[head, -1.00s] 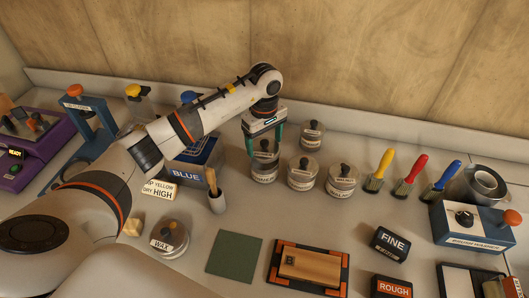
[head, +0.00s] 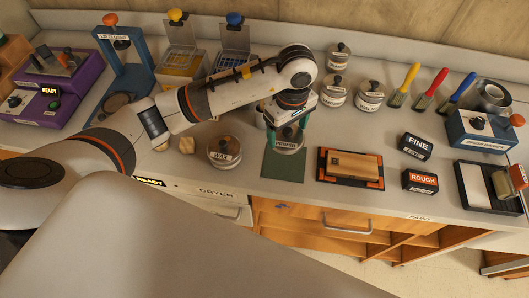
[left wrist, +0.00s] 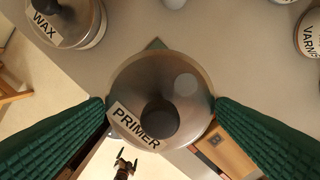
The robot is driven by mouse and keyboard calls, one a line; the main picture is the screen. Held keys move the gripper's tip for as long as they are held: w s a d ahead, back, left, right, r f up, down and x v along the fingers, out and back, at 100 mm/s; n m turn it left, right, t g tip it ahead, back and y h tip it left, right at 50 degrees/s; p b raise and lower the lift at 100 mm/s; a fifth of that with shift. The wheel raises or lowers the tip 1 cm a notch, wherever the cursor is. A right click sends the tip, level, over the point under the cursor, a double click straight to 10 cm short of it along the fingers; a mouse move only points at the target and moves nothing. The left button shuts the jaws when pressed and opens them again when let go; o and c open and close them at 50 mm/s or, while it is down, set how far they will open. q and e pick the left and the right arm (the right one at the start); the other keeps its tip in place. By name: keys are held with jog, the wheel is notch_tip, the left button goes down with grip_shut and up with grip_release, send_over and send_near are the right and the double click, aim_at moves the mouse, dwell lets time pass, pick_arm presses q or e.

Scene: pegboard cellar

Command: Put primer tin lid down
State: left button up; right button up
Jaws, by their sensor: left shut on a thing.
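The primer tin lid (left wrist: 178,92) is a round metal disc with a dark knob and a PRIMER label. My left gripper (head: 290,124) is shut on it, with green fingers at opposite sides of its rim in the left wrist view (left wrist: 160,112). In the head view the held piece (head: 289,146) is over the green mat (head: 284,177). I cannot tell whether it touches the mat, nor whether any tin body is under the lid. The spot behind my gripper is hidden.
The wax tin (head: 224,152) stands left of the mat. A wooden block on an orange-and-black board (head: 350,169) lies close on the right. Several lidded tins, including one at the back (head: 335,93), stand behind. The counter's front edge is near the mat.

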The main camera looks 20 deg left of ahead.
aim_at(285, 161)
pick_arm(q)
jog(key=f, duration=0.1)
jog(key=f+p, duration=0.1)
jog(key=s+f, duration=0.1)
jog(key=shift+d+f, duration=0.3)
jog(key=shift+w+f+p, duration=0.2)
jog(key=shift+f+p, duration=0.3)
jog(key=shift+f, duration=0.75)
notch_tip(285, 161, down, 4)
jog(key=shift+s+f+p, duration=0.1)
jog(key=shift+f+p, duration=0.05)
jog(key=shift+p, duration=0.4)
jog(key=shift+f, duration=0.25)
jog(key=o, duration=0.9)
jog(key=shift+r, duration=0.5)
notch_tip(285, 161, up, 11)
jog(key=b, duration=0.4)
jog(key=shift+f, duration=0.2)
jog(key=shift+r, duration=0.5)
pick_arm(e)
jog(key=w, duration=0.1)
jog(key=w+d, duration=0.1)
jog(key=w, duration=0.1)
jog(key=shift+d+f, duration=0.15)
jog(key=shift+f, duration=0.2)
pick_arm(q)
jog(key=shift+f, duration=0.1)
pick_arm(e)
jog(key=shift+s, duration=0.1)
